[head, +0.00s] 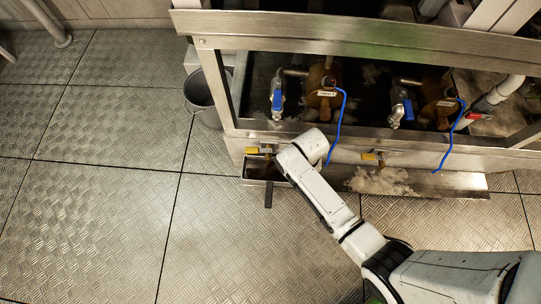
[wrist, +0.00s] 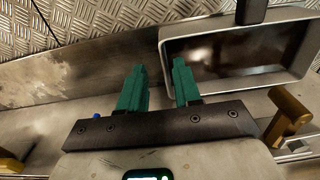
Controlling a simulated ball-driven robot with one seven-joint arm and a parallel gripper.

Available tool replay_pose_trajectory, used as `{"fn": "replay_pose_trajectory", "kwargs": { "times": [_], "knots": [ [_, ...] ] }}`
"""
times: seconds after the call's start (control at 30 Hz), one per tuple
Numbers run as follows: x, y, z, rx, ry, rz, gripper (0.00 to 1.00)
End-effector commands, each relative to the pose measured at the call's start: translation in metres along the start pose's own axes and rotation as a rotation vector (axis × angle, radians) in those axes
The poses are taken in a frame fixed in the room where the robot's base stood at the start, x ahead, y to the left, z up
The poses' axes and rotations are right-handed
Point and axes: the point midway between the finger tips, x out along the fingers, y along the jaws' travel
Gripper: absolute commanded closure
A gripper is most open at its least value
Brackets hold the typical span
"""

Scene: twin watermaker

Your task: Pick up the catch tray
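The catch tray (wrist: 235,88) is a grey rectangular pan with a dark, shiny inside and a dark handle (wrist: 251,11) at its edge. It lies at the right in the wrist view. In the head view the tray (head: 254,170) is partly hidden by my arm, and its handle (head: 268,196) sticks out over the floor. My gripper (wrist: 159,65) has two green fingers, spread apart with nothing between them. The right finger appears close to the tray's left edge; I cannot tell whether it touches. In the head view my fingers are hidden behind my wrist.
A steel ledge (head: 455,184) with pale crust runs right of the tray. Above it stand yellow-handled valves (head: 372,156) and a framed bay with blue-handled taps (head: 277,98). A grey bucket (head: 200,92) stands left. The plated floor (head: 100,220) at left is clear.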

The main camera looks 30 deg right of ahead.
Motion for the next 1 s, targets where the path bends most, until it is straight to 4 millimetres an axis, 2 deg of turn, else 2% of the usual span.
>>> {"fn": "replay_pose_trajectory", "kwargs": {
  "times": [0.37, 0.67, 1.0],
  "knots": [
    [0.046, -0.004, -0.003, -0.001, -0.002, 0.002, 0.67],
    [0.048, -0.004, -0.004, -0.001, 0.000, 0.001, 0.67],
    [0.048, -0.004, -0.003, -0.001, 0.000, 0.001, 1.00]
  ]
}}
